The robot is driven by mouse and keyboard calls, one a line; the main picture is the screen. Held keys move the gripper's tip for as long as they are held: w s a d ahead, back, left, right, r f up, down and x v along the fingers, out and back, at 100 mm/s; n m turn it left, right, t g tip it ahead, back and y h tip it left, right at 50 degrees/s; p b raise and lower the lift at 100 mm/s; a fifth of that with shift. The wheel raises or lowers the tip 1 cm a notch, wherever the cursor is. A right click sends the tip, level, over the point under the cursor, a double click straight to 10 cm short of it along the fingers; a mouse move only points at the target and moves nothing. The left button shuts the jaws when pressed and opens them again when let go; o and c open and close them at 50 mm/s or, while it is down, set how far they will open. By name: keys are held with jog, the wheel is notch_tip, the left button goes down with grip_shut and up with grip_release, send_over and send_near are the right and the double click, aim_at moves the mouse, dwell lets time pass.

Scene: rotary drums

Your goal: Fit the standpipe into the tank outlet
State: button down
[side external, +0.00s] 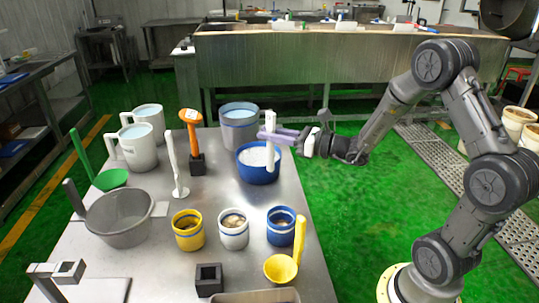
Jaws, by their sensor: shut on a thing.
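My gripper (270,135) reaches in from the right with its fingers level and closed around a white upright pipe (270,160), which I take as the standpipe. The pipe looks near vertical, and its lower end is over or inside the round blue tub (258,177). The tub has a whitish inside. I cannot tell whether the pipe's end touches the tub's floor. A tank outlet is not discernible; the blue tub may be the tank, and the pipe and rim may hide its outlet.
A grey-blue bucket (239,133) stands just behind the tub. An orange-handled tool in a dark block (197,164) and a white upright stick (172,165) stand to the left. Yellow (188,238), white (233,236) and blue (281,234) cups stand in front.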

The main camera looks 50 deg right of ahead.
jog(key=s+a+n+g+y, duration=0.3)
jog(key=s+a+y, duration=0.1)
jog(key=a, duration=0.8)
jog(key=s+a+n+g+y, duration=0.2)
jog(key=s+a+n+y, duration=0.15)
jog(key=a, duration=0.85)
jog(key=s+a+n+g+y, duration=0.4)
jog(key=s+a+g, duration=0.1)
jog(key=s+a, duration=0.55)
jog(key=shift+m, duration=0.25)
jog(key=f, duration=0.4)
jog(key=shift+s+d+f, duration=0.1)
jog(key=shift+s+f, duration=0.1)
jog(key=shift+f, duration=0.1)
jog(key=shift+f, duration=2.9)
jog(key=shift+f, duration=0.35)
dwell(0.4)
